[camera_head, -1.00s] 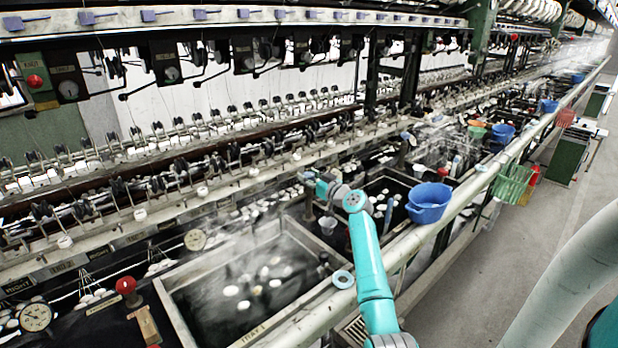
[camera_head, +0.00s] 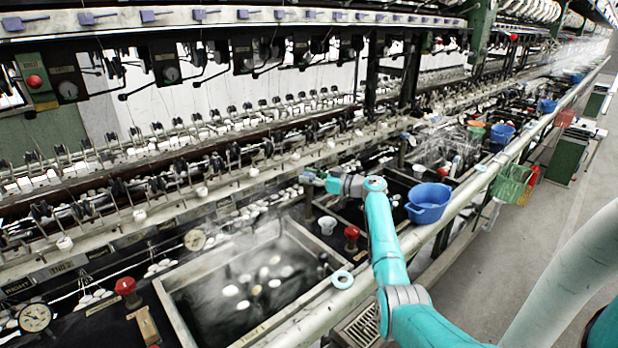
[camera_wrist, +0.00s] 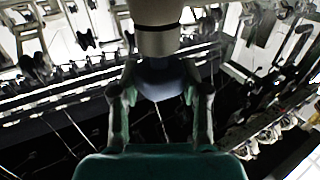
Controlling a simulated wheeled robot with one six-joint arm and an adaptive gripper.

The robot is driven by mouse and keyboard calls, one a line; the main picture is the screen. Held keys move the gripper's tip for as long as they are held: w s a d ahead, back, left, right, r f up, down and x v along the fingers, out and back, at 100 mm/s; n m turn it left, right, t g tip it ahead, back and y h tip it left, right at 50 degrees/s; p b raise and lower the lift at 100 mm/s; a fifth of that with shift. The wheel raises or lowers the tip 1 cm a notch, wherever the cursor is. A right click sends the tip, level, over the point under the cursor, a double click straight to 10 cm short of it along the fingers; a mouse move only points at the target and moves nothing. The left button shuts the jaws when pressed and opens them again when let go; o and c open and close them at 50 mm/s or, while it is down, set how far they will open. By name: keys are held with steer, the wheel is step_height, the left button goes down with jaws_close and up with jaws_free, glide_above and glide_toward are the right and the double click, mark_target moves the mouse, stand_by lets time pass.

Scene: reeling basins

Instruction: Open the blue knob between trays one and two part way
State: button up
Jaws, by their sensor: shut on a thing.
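My gripper (camera_wrist: 160,95) is shut on the blue knob (camera_wrist: 160,76), a dark bluish rounded piece between the two fingers in the wrist view. A pale grey cylinder stands just beyond it. In the head view my gripper (camera_head: 312,178) is small, at the back between the trays, and the knob is too small there to make out clearly. Tray one (camera_head: 183,322), a metal-rimmed basin with dark water and white cocoons, lies in front to the left. Tray two (camera_head: 325,208) lies behind my arm, partly hidden by it. How far the knob is turned cannot be told.
A red knob (camera_head: 351,233) stands close to my forearm, and another (camera_head: 126,286) is left of tray one. A blue bowl (camera_head: 428,203) sits on the rail right of my arm. A pale blue ring (camera_head: 342,279) lies on the front edge. Reeling machinery runs behind.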

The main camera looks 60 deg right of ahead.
steer(key=o, duration=1.2)
steer(key=shift+c, duration=0.2)
steer(key=s+d, duration=0.1)
steer(key=s, duration=0.6)
steer(key=shift+s+d, duration=0.15)
steer(key=shift+d, duration=0.1)
